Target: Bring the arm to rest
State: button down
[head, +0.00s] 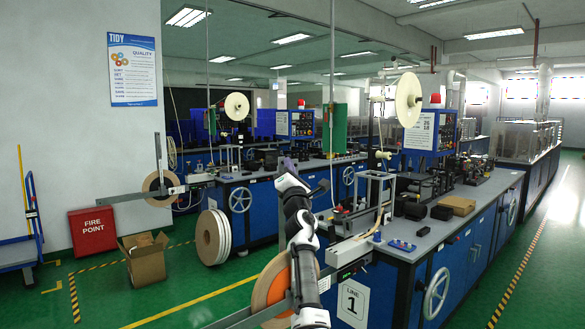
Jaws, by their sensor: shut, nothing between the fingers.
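My arm, black and white, reaches up from the bottom middle of the head view, in front of the Line 1 machine. My gripper (287,164) appears at the arm's far end, small and partly hidden by the wrist. It is shut and empty. The arm overlaps part of an orange-centred tape reel (268,288) on the near payoff bar (240,319). I cannot tell the gap between arm and reel from this view.
The Line 1 bench (408,246) stands right of my arm, with a handwheel (436,293). A second machine bench (262,204) and a leaning reel (209,238) stand behind. A cardboard box (146,263) and red fire point box (92,230) are left. The right aisle is clear.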

jog(key=shift+s+a, duration=0.1)
jog(key=shift+s, duration=0.15)
